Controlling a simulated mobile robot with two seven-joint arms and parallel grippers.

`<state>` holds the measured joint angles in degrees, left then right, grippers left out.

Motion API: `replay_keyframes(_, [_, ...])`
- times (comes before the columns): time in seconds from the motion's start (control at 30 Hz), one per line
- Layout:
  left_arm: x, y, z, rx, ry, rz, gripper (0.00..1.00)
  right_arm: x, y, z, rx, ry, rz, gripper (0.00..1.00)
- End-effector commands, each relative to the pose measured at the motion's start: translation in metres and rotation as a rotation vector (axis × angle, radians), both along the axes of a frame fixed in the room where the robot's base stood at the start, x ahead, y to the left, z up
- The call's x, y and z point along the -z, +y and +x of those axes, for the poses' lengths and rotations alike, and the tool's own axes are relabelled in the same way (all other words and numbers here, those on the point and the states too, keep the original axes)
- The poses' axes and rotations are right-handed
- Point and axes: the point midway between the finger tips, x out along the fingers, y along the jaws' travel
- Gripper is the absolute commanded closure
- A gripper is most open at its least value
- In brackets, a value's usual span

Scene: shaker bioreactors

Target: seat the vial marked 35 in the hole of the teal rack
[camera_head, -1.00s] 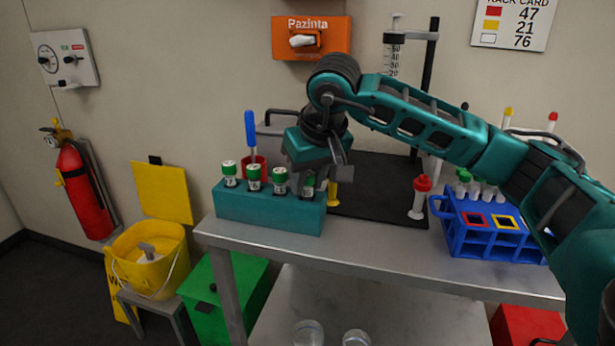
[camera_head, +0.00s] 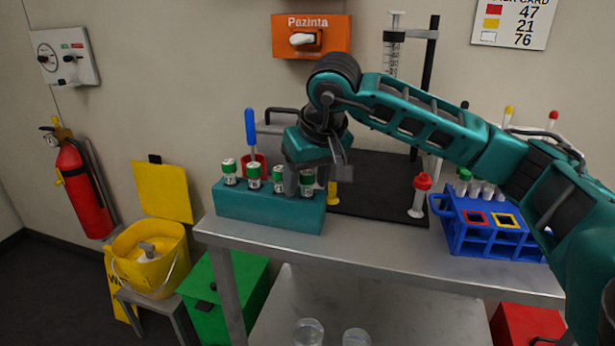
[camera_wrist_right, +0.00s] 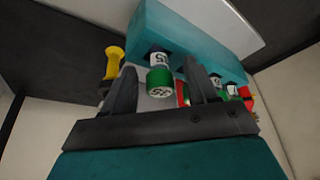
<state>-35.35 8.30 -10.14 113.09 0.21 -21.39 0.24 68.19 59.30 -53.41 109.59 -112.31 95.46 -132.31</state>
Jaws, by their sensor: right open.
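The teal rack (camera_head: 268,210) stands at the left end of the table and holds several upright green-capped vials in a row. The rightmost vial (camera_head: 307,182) stands in the rack's right end hole, its cap about level with the row. In the right wrist view this vial (camera_wrist_right: 159,80) has a label partly showing a 5; the full number is not readable. My right gripper (camera_head: 308,178) is open around it, and in the wrist view the fingers (camera_wrist_right: 160,88) stand on either side, with visible gaps. My left gripper is out of view.
A blue rack (camera_head: 480,228) with tubes stands at the right. A red-capped tube (camera_head: 420,195) and a yellow tube (camera_head: 333,190) stand near the black mat (camera_head: 375,185). A red cup (camera_head: 255,160) with a blue-handled tool is behind the teal rack. The front table strip is clear.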

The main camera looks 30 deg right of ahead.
Motion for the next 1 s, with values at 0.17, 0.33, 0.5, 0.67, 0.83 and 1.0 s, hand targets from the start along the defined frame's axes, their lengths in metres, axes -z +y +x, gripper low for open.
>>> replay_keyframes(0.17, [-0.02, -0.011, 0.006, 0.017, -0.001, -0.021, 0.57, -0.019, 0.001, -0.005, 0.0, -0.008, 0.0, 0.42])
replay_keyframes(0.33, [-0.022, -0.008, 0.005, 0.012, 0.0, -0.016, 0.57, -0.059, 0.003, -0.022, -0.001, -0.007, 0.0, 0.42])
replay_keyframes(0.5, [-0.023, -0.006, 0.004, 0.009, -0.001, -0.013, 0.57, -0.092, 0.004, -0.036, 0.0, -0.004, 0.001, 0.42])
replay_keyframes(0.67, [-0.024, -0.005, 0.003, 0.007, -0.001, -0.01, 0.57, -0.112, 0.005, -0.045, -0.001, -0.002, 0.0, 0.42])
replay_keyframes(0.83, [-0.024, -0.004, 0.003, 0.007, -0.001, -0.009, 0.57, -0.119, 0.005, -0.049, 0.0, -0.001, 0.0, 0.42])
replay_keyframes(1.0, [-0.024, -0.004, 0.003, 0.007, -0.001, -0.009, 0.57, -0.119, 0.005, -0.049, 0.0, 0.0, 0.0, 0.42])
